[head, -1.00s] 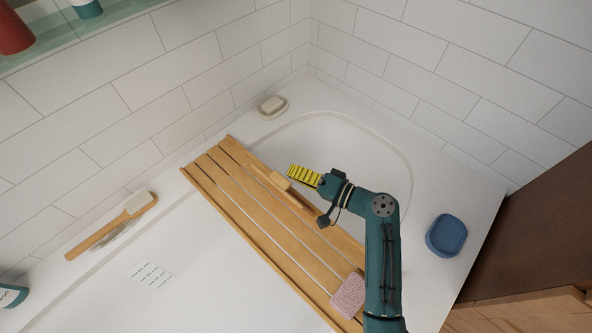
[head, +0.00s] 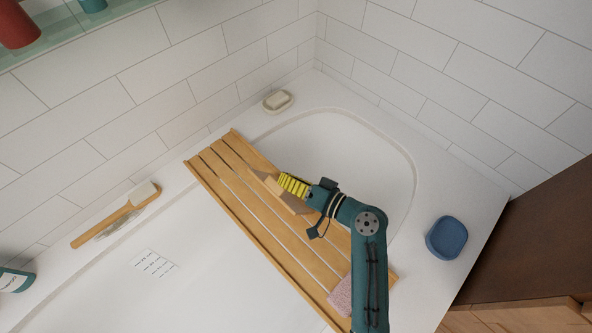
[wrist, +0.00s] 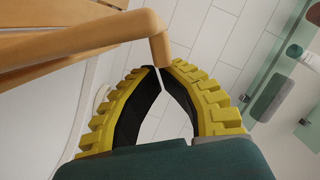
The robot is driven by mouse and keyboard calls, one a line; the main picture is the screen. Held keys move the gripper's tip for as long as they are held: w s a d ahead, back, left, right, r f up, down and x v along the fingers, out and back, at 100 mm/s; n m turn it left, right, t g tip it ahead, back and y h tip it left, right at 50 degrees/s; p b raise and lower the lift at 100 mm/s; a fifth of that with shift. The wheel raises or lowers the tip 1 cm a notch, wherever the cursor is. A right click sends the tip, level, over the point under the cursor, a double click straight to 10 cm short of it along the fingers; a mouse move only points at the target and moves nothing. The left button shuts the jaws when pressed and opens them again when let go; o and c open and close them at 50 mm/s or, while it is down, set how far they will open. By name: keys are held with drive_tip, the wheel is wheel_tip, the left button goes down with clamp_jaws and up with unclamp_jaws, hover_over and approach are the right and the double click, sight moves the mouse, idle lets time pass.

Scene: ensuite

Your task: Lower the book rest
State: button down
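The wooden book rest (head: 272,186) is on the slatted bath tray (head: 235,203), near its middle. It appears raised at a tilt, though its exact angle is hard to tell. My gripper (head: 280,180), with yellow ribbed fingers, is right at its upper edge. In the wrist view a wooden bar (wrist: 90,38) of the rest comes in from the left and ends in a short bent piece directly in front of the fingertips (wrist: 163,68).
A pink sponge (head: 341,297) lies on the tray's near end, close to my arm. A blue dish (head: 447,237) is on the rim at right, a soap dish (head: 278,101) at the back corner. A wooden brush (head: 115,217) lies on the left rim. The tiled wall is behind.

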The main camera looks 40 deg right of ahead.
sight(281, 196)
drive_tip(key=a, duration=0.1)
drive_tip(key=a+n, duration=0.1)
drive_tip(key=shift+s+a+f+n, duration=0.1)
drive_tip(key=shift+a+f+n, duration=0.2)
drive_tip(key=shift+a+f, duration=0.5)
drive_tip(key=shift+a, duration=0.25)
drive_tip(key=shift+h, duration=0.3)
